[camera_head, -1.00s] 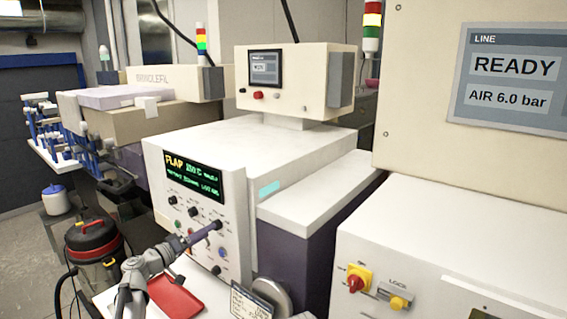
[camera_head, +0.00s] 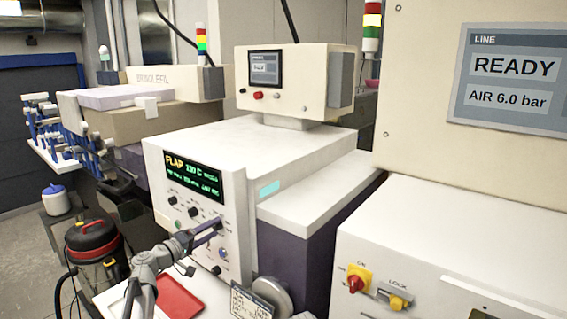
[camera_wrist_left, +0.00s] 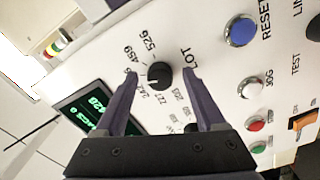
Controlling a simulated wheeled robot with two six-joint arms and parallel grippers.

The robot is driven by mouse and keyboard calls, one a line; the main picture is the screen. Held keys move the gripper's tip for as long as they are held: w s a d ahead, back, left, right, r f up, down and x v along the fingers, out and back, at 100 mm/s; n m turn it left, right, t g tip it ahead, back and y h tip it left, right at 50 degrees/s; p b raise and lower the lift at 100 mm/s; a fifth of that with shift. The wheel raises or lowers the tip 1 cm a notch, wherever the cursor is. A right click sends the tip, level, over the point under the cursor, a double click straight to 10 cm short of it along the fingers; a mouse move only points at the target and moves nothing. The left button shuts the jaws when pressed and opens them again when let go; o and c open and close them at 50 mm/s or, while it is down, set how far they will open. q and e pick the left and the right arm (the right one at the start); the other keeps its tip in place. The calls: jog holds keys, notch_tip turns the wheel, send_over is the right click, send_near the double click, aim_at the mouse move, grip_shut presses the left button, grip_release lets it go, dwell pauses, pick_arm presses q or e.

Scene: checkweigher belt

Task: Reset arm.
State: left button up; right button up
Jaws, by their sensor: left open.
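My left gripper (camera_head: 217,227) reaches in from the lower left to the white control panel (camera_head: 238,235) of the machine. In the left wrist view its two dark fingers (camera_wrist_left: 159,76) are open, one on each side of a black dial knob (camera_wrist_left: 160,76) with numbers around it. I cannot tell whether they touch the knob. The word LOT is printed beside it. The green-lettered display (camera_head: 194,180) reads FLAP and a temperature; it also shows in the left wrist view (camera_wrist_left: 92,116). My right gripper is in neither view.
A blue button (camera_wrist_left: 241,31), a white one (camera_wrist_left: 250,90) and a red one (camera_wrist_left: 257,124) sit beside the knob. A red tray (camera_head: 180,296) lies below the panel. A red and black vacuum (camera_head: 95,250) stands on the floor at left.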

pick_arm(q)
jog(key=n, duration=0.9)
jog(key=shift+r+n, duration=0.1)
jog(key=shift+n, duration=0.2)
jog(key=n, duration=0.4)
jog(key=shift+n, duration=0.4)
jog(key=shift+r+n, duration=0.1)
jog(key=shift+n, duration=1.9)
